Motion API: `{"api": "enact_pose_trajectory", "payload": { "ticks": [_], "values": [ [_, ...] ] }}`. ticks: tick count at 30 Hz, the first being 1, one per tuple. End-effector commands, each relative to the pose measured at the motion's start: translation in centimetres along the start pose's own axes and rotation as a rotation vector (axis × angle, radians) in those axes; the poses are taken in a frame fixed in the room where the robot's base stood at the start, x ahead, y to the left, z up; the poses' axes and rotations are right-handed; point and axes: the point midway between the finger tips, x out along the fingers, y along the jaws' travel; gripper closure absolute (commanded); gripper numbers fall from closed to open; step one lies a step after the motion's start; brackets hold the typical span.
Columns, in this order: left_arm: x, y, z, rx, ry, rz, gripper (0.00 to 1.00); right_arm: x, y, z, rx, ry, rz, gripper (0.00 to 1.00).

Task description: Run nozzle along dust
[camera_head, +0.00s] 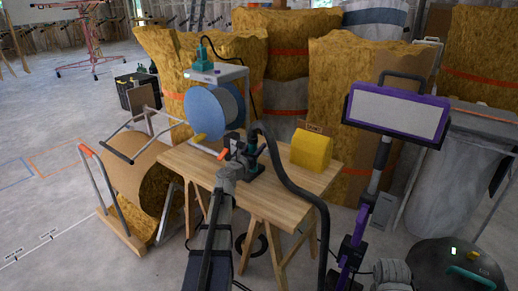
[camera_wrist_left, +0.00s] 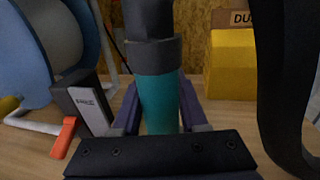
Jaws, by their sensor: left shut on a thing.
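My left gripper (camera_head: 238,160) is over the workbench (camera_head: 195,168) and shut on a teal and dark grey nozzle (camera_wrist_left: 158,95). The nozzle stands roughly upright between the purple-sided fingers in the left wrist view; its lower end is hidden behind the gripper body. A black hose (camera_head: 292,183) arches beside the gripper to the right and drops past the bench edge. I cannot make out any dust on the visible bench top. I cannot make out my right gripper.
A blue reel (camera_head: 213,108) stands at the bench's left back. A small grey and black tool with an orange tip (camera_wrist_left: 88,104) lies left of the nozzle. A purple-framed panel (camera_head: 397,113) rises on the right. A dark machine (camera_head: 450,268) is at lower right. Floor is open at left.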

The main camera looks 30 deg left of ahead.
Motion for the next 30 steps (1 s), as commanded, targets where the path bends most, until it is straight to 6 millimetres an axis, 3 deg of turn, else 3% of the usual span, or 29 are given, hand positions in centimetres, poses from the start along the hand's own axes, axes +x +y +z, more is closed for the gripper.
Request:
{"api": "enact_pose_trajectory", "payload": {
  "ticks": [24, 30],
  "values": [
    [0.7, 3.6, 0.0, 0.0, 0.0, 0.001, 1.0, 0.0, 0.0, 0.0, 0.0, 0.0, 0.0, 1.0],
    [0.7, 3.5, 1.1, 0.0, 0.0, 0.0, 1.0, -1.1, 0.1, 0.1, 0.002, -0.001, 0.001, 1.0]
  ]
}}
